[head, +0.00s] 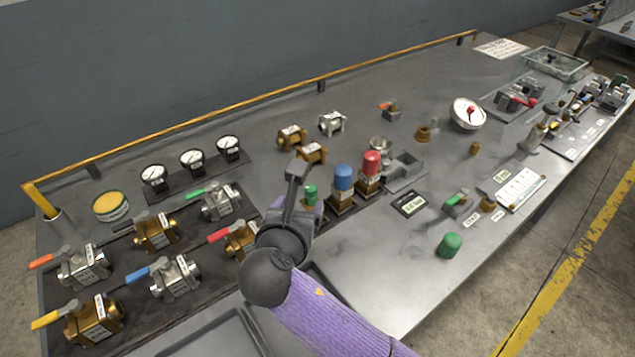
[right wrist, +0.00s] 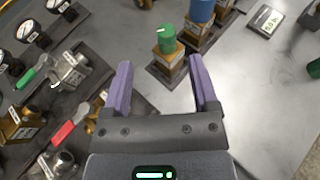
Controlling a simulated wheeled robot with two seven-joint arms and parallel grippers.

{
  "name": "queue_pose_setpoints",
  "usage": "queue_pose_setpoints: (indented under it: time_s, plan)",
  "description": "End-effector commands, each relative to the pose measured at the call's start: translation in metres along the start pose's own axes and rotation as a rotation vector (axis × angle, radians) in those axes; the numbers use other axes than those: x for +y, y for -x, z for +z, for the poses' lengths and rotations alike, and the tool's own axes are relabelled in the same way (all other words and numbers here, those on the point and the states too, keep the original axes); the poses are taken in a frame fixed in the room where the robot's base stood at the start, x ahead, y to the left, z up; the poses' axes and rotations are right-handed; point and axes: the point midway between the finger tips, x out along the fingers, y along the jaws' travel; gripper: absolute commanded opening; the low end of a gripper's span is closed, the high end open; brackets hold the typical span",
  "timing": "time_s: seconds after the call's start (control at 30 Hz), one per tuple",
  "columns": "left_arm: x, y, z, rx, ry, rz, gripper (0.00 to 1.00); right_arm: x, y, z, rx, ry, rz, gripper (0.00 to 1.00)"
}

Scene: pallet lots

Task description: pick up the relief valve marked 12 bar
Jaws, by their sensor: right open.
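Three relief valves with brass bodies and coloured caps stand in a row: green (head: 310,192), blue (head: 343,179) and red (head: 370,165). I cannot read a 12 bar marking on any of them. My right gripper (head: 304,189) is open and empty, close to the green-capped valve and partly hiding it. In the right wrist view, the green-capped valve (right wrist: 167,45) stands just beyond and between the two purple fingertips (right wrist: 161,66), and no contact shows. The blue cap (right wrist: 201,10) shows behind it. My left gripper is out of view.
Several lever-handled ball valves (head: 175,277) fill a dark mat at left, with three gauges (head: 191,161) behind. Brass fittings (head: 292,137) lie beyond the relief valves. A small display (head: 409,203) and a loose green cap (head: 449,245) are to the right.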

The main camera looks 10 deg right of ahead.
Motion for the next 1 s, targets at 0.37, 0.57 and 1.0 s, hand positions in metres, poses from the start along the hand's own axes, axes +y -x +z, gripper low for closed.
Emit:
queue_pose_setpoints:
  time_s: [0.37, 0.57, 1.0]
  plan:
    - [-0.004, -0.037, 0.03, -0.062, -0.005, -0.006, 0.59, -0.004, -0.065, -0.011, 0.003, -0.001, -0.002, 0.76]
    - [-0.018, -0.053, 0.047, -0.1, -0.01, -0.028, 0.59, -0.007, -0.098, -0.011, 0.002, 0.0, 0.0, 0.76]
    - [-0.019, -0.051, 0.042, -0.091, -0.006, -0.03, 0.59, -0.007, -0.098, -0.007, 0.002, 0.0, 0.002, 0.32]
